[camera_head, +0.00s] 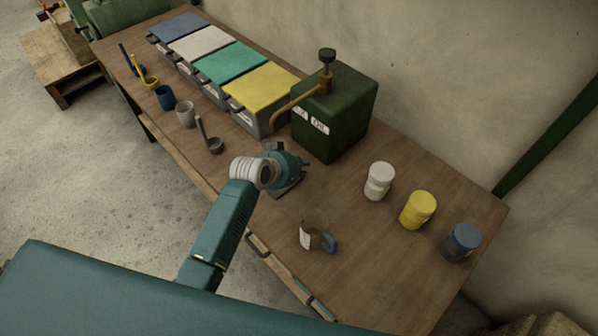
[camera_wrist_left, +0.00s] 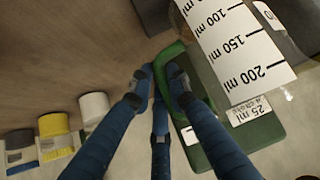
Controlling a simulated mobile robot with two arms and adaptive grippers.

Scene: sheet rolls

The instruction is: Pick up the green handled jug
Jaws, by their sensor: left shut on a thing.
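The green handled jug shows in the left wrist view as a green handle (camera_wrist_left: 168,62) beside a clear body with a white millilitre scale (camera_wrist_left: 235,45). My left gripper (camera_wrist_left: 160,80) is shut on this handle, its dark blue fingers on both sides of it. In the head view my left gripper (camera_head: 285,166) is over the table in front of the oil can, and the jug is mostly hidden behind it. I cannot tell whether the jug touches the table. A second jug, with a blue handle (camera_head: 329,244), stands near the table's front edge. My right gripper is not in view.
The dark green oil can (camera_head: 335,118) with its spout stands close behind the gripper. White (camera_head: 379,181), yellow (camera_head: 418,210) and blue-lidded (camera_head: 461,243) jars stand to the right. Lidded bins (camera_head: 262,90), cups (camera_head: 186,114) and a dark ladle (camera_head: 214,145) are to the left.

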